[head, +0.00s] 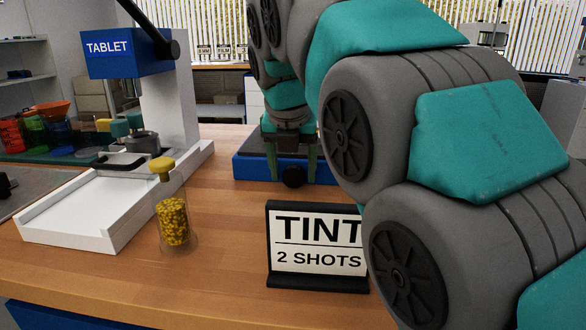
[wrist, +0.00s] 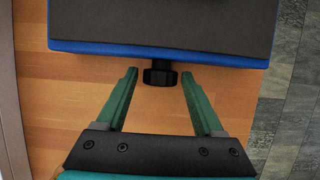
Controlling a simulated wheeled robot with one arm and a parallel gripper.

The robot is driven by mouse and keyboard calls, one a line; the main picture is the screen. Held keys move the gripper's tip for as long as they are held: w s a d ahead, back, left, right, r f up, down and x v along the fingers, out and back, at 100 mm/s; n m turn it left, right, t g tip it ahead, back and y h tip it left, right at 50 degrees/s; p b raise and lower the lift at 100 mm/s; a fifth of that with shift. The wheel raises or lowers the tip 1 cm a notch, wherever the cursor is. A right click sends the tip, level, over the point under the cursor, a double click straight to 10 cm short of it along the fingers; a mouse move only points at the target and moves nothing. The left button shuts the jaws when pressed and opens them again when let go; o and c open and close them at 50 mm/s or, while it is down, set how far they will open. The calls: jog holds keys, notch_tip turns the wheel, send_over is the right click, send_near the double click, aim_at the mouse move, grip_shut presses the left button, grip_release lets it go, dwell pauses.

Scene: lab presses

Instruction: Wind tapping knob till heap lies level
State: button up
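A black knob (head: 293,177) sticks out from the front of a blue-edged base (head: 246,166) with a dark top. The wrist view shows the knob (wrist: 160,75) and the blue front edge (wrist: 100,47) of the base. My gripper (wrist: 160,84) is open, with its two green fingers on either side of the knob. Gaps show between the knob and both fingers, so nothing is held. In the head view my gripper (head: 291,163) points down in front of the base. No heap is visible in either view; my arm hides much of the area above the base.
A sign reading "TINT 2 SHOTS" (head: 315,260) stands in front. A clear jar of yellow pellets (head: 173,222) stands left of it, beside a white tray (head: 85,206) and the blue "TABLET" press (head: 125,64). Coloured containers (head: 35,133) stand far left. Wooden tabletop between them is bare.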

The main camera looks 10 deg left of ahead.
grip_shut()
jog(key=shift+d+m+y+b, duration=0.15)
jog(key=shift+y+b, duration=0.1)
jog(key=shift+y, duration=0.5)
jog(key=shift+d+m+y+b, duration=0.1)
jog(key=shift+m+y+b, duration=0.1)
jog(key=shift+y, duration=0.55)
jog(key=shift+o, duration=1.1)
grip_release()
jog(key=v, duration=0.7)
jog(key=shift+r, duration=0.4)
jog(key=shift+s+d, duration=0.1)
jog(key=shift+d, duration=0.05)
